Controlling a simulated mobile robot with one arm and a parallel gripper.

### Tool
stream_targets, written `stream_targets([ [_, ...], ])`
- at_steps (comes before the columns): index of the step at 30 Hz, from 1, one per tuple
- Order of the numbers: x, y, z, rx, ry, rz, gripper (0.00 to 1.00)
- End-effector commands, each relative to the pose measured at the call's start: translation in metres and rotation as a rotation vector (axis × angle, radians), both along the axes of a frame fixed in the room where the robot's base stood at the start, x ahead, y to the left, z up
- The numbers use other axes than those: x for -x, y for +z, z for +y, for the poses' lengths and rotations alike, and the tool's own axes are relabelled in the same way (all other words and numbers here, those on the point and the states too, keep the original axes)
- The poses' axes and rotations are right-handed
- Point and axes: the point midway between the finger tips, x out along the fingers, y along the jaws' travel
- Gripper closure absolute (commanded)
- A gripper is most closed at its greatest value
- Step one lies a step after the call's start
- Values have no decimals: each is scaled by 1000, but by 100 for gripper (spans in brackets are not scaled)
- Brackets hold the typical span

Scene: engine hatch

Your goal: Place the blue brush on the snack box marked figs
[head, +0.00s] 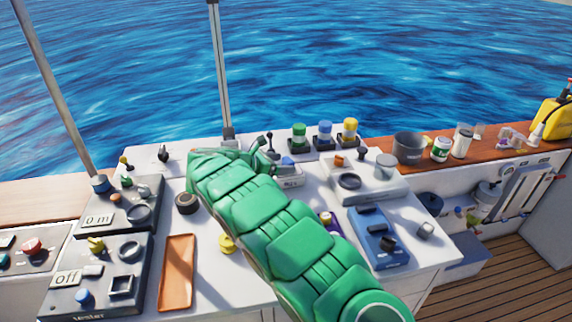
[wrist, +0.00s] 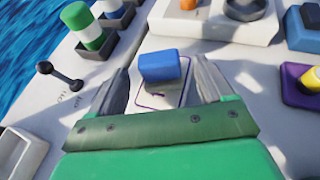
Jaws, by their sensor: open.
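A small blue block-like piece (wrist: 160,67), which looks like the blue brush, shows between and just beyond my fingertips in the wrist view. In the head view it is a small blue patch (head: 287,161) right of my gripper. It appears to rest on a low white box (wrist: 152,99) with a purple line or mark, also in the head view (head: 293,182). I cannot read any word on it, so I cannot tell whether it is the figs box. My gripper (wrist: 162,86) is open, with a finger on each side of the blue piece. Whether they touch is unclear.
A dark toggle (wrist: 60,78) is close on the left. A white dial panel (head: 366,186) and a purple-based yellow knob (wrist: 306,80) lie to the right. An orange tray (head: 177,272) lies at front left.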

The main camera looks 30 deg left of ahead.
Motion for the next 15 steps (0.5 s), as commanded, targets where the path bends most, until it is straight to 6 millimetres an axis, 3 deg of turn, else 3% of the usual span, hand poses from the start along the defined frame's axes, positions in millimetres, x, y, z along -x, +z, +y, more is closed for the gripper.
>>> stream_targets([
  [9, 50, 24, 22, 0, 2, -1, 19],
  [15, 71, 32, 30, 0, 1, -1, 19],
])
